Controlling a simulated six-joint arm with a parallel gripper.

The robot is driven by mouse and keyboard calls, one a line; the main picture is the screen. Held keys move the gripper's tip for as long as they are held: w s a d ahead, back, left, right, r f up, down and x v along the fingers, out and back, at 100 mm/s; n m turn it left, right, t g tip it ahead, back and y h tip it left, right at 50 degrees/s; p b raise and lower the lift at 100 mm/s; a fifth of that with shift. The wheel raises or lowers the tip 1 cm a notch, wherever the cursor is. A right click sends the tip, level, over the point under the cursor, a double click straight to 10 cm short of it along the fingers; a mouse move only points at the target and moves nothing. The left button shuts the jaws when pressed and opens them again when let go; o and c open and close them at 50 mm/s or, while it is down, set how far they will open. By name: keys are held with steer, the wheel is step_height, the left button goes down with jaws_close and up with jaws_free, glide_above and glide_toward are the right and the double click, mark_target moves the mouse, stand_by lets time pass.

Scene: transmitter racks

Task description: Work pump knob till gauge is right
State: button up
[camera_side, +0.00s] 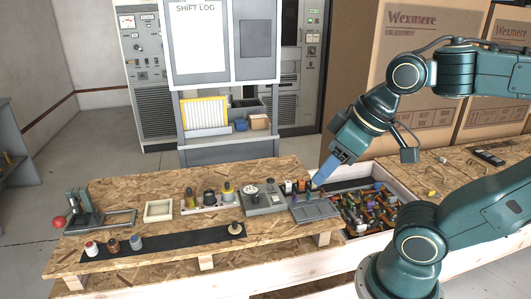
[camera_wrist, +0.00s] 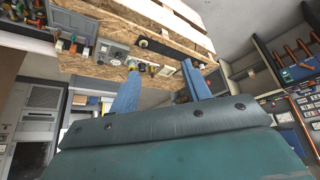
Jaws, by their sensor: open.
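A grey box (camera_side: 264,200) with small round fittings on its top stands on the wooden bench in the side view; it appears to be the pump unit. A dark knob (camera_side: 270,184) shows on it, but the gauge reading is too small to make out. What seems to be the same box (camera_wrist: 112,50) shows in the wrist view, upper left, beyond the left finger.
A crate of mixed parts (camera_side: 368,228) lies right of the box, and a grey tray (camera_side: 316,211) is beside it. Jars stand on a black mat (camera_side: 180,243) in front.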

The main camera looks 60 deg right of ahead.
steer(key=shift+c, duration=0.2)
jaws_close()
stand_by(1.6)
